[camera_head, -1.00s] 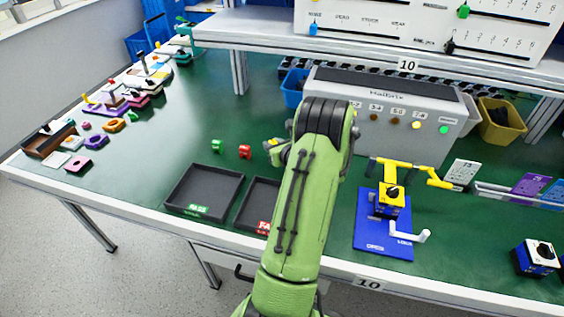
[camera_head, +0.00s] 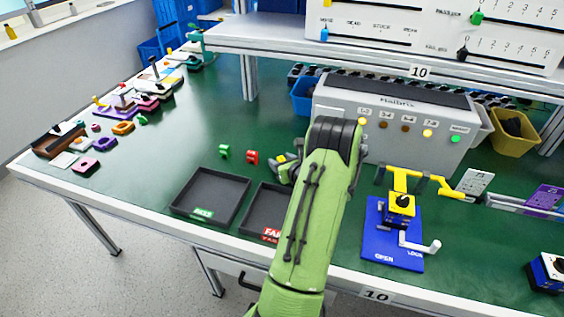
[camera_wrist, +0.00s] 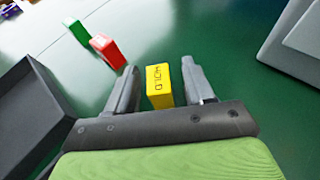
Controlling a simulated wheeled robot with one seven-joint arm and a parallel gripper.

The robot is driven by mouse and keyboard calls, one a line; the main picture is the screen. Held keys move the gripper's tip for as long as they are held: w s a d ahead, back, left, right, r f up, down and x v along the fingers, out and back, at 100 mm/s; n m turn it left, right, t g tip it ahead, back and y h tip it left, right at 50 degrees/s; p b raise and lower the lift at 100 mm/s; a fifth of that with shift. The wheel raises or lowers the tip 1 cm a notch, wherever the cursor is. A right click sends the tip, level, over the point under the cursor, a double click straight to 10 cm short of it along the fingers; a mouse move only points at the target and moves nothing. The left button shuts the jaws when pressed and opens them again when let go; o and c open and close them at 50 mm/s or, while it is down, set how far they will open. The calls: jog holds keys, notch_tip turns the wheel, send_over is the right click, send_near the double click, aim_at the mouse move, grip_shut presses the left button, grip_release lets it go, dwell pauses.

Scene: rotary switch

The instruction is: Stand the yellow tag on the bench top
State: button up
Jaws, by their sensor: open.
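The yellow tag (camera_wrist: 159,85), lettered HOLD, stands between the two grey fingers of my gripper (camera_wrist: 159,66) in the wrist view. The fingers are apart, with a visible gap between the tag and the right finger; contact on the left side is unclear. The tag's base is hidden by the gripper body, so I cannot tell whether it touches the bench top (camera_wrist: 235,110). In the head view my gripper (camera_head: 287,168) is mostly hidden behind my green arm, and a bit of yellow shows at it.
A red tag (camera_head: 252,157) and a green tag (camera_head: 224,151) stand to the left of my gripper. Two dark trays, PASS (camera_head: 180,207) and FAIL (camera_head: 248,228), lie in front. A grey box with lamps (camera_head: 395,130) stands at the right.

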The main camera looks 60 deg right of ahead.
jog(key=shift+r, duration=0.3)
jog(key=p+v, duration=0.1)
jog(key=v, duration=1.1)
jog(key=shift+s+f+p, duration=0.1)
jog(key=shift+f+p, duration=0.1)
jog(key=shift+p, duration=0.1)
jog(key=shift+a, duration=0.1)
jog(key=w+a+r+n+y, duration=0.3)
jog(key=w+a+n+y, duration=0.1)
jog(key=w+a+n, duration=0.35)
jog(key=w+a+r+n+y, duration=0.3)
jog(key=w+a+n, duration=0.4)
jog(key=a+n, duration=0.2)
jog(key=w+a+r+n+g+y, duration=0.1)
jog(key=a+r+n+g+y, duration=0.15)
jog(key=a+n, duration=0.9)
jog(key=s+a+r+n+g+h, duration=0.1)
jog(key=s+a+r+n, duration=0.2)
jog(key=s+a+n, duration=0.3)
jog(key=s+a+r+n+g, duration=0.1)
jog(key=s+a+r+n, duration=0.2)
jog(key=s+a+n, duration=0.3)
jog(key=s+n, duration=0.1)
jog(key=n, duration=0.2)
jog(key=shift+s+a+r+g+h, duration=0.25)
jog(key=shift+r+g+h, duration=0.1)
